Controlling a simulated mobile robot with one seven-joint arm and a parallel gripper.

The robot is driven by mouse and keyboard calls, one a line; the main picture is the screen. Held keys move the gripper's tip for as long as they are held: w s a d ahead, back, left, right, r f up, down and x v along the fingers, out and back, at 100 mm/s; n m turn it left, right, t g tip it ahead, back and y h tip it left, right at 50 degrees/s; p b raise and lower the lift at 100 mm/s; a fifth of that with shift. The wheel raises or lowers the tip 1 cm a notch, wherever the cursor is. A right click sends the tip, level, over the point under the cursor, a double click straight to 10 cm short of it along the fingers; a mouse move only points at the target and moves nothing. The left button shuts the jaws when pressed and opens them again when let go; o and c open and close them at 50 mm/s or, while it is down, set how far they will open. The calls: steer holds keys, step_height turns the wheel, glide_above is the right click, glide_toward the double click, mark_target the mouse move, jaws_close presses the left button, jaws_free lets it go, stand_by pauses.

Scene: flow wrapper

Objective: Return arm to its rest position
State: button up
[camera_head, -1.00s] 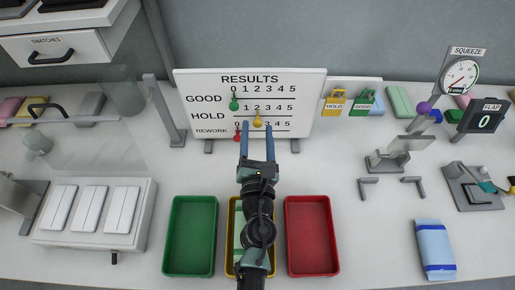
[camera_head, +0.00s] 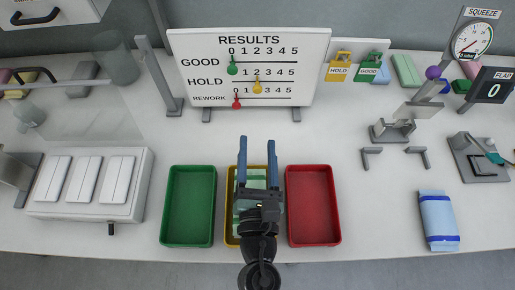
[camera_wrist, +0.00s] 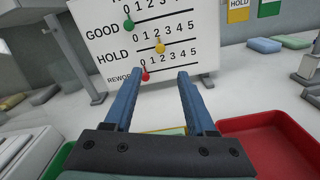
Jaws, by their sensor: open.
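My gripper (camera_head: 257,160) is open and empty. In the head view it is above the yellow tray (camera_head: 229,232), with its two blue fingers pointing toward the results board (camera_head: 250,75). A pale green item (camera_head: 245,205) lies in the yellow tray, partly hidden by my gripper. In the wrist view the fingers (camera_wrist: 155,85) are spread apart below the board, with nothing between them but the white table.
A green tray (camera_head: 188,205) stands left of the yellow one and a red tray (camera_head: 313,205) right. A blue packet (camera_head: 438,220) lies at the right. A white switch box (camera_head: 88,185) stands at the left. Table between trays and board is clear.

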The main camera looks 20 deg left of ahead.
stand_by(0.5)
steer(key=w+d+r+m+t+h+p, duration=0.1)
steer(key=w+d+r+m+t+h, duration=0.15)
steer(key=r+m, duration=0.65)
steer(key=w+d+r+m+t+h+p, duration=0.1)
steer(key=w+d+r+m+t+h, duration=0.15)
steer(key=r+m, duration=0.7)
steer(key=w+d+r+m+t+h+p, duration=0.1)
steer(key=w+d+r+m+h, duration=0.25)
steer(key=r, duration=1.15)
steer(key=s+r+m+t+y, duration=0.1)
steer(key=s+r+m, duration=0.2)
steer(key=r, duration=0.4)
steer(key=s+r+m+t+y+p, duration=0.1)
steer(key=s+r+m, duration=0.2)
steer(key=r+m, duration=0.3)
steer(key=s+r+m+t+y, duration=0.1)
steer(key=s+r+m+t, duration=0.1)
steer(key=r, duration=0.8)
steer(key=s+m, duration=0.1)
steer(key=m, duration=0.1)
steer(key=shift+a+m, duration=0.3)
steer(key=shift+a, duration=0.1)
steer(key=shift+y, duration=0.25)
